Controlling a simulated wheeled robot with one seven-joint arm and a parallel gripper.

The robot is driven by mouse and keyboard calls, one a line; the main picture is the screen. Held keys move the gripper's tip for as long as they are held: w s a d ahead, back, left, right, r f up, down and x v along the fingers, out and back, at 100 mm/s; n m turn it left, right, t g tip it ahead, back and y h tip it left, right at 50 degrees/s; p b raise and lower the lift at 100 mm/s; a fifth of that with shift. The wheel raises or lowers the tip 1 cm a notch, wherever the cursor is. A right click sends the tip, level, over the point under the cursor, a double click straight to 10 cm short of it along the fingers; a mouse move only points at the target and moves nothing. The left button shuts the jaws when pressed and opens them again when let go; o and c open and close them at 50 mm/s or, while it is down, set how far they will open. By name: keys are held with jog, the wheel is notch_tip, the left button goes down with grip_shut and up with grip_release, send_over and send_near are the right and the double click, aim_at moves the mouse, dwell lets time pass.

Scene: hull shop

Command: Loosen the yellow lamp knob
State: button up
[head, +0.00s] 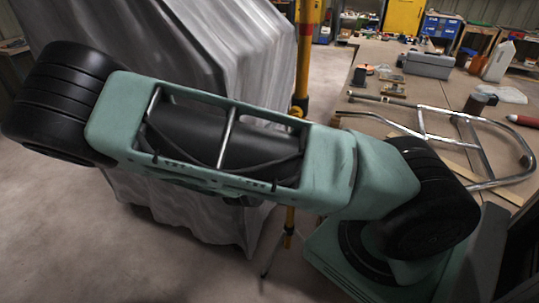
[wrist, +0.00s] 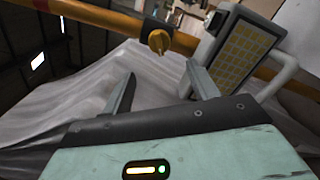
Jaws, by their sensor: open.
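The yellow lamp knob (wrist: 158,41) sits on a dark clamp on the yellow pole (wrist: 95,13), near the top middle of the wrist view. My gripper (wrist: 160,69) is open and empty, its two fingers pointing toward the pole. The knob appears between and beyond the fingertips, apart from them. The lamp head (wrist: 240,58), a grey frame with a grid of yellow cells, is right of the knob. In the head view, the yellow stand pole (head: 302,65) rises behind my arm, which hides part of it; my gripper is not seen there.
A grey sheet (head: 190,40) drapes a large shape beside the stand. A workbench (head: 385,128) at right carries a bent metal tube frame (head: 425,122), a grey toolbox (head: 428,64) and a white jug (head: 498,62). Open concrete floor shows at left.

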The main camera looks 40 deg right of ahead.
jog(key=v, duration=0.7)
jog(key=shift+b, duration=0.4)
